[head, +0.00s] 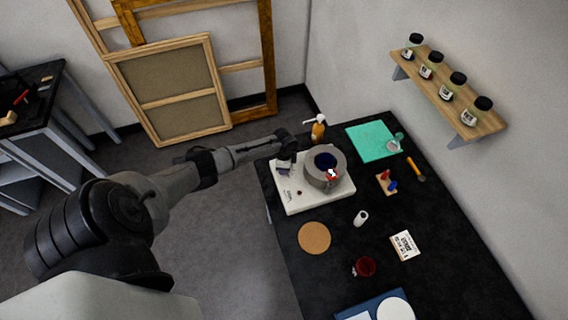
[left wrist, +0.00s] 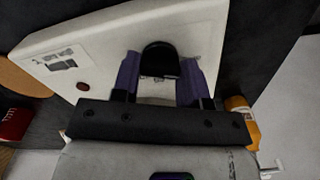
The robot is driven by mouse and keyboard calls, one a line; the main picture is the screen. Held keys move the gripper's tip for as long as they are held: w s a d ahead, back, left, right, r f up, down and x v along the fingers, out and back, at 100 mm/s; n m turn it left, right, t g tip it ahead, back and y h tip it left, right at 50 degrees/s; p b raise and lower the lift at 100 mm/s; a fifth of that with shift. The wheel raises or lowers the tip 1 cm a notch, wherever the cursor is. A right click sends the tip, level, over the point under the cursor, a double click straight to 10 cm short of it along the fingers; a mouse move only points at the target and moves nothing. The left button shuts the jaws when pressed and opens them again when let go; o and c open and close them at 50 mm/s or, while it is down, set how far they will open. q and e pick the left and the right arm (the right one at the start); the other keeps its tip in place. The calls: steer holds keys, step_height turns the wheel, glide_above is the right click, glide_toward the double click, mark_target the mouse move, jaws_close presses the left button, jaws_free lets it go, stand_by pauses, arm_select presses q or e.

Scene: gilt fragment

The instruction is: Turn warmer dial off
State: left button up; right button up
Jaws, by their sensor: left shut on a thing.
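The white warmer (head: 301,204) lies flat at the left edge of the dark table, with a grey round pot (head: 323,178) on it. In the left wrist view the warmer's white top (left wrist: 105,42) shows a label and a small dark red spot. My left gripper (head: 286,166) is over the warmer's left part, beside the pot. In the left wrist view its purple fingers (left wrist: 160,82) are on either side of the black dial (left wrist: 159,60) and shut on it. In the head view the dial is hidden by the gripper. My right gripper is not in view.
An amber pump bottle (head: 318,131) stands close behind the warmer; it also shows in the left wrist view (left wrist: 242,115). A cork disc (head: 314,238), a white cylinder (head: 361,218) and a red jar (head: 365,267) are nearer. A teal mat (head: 371,139) lies at the back right.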

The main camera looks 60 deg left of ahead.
arm_select(q)
steer(key=shift+n+p, duration=0.3)
steer(key=shift+n, duration=0.7)
steer(key=o, duration=0.9)
steer(key=shift+r+p, duration=0.35)
steer(key=shift+r, duration=6.55)
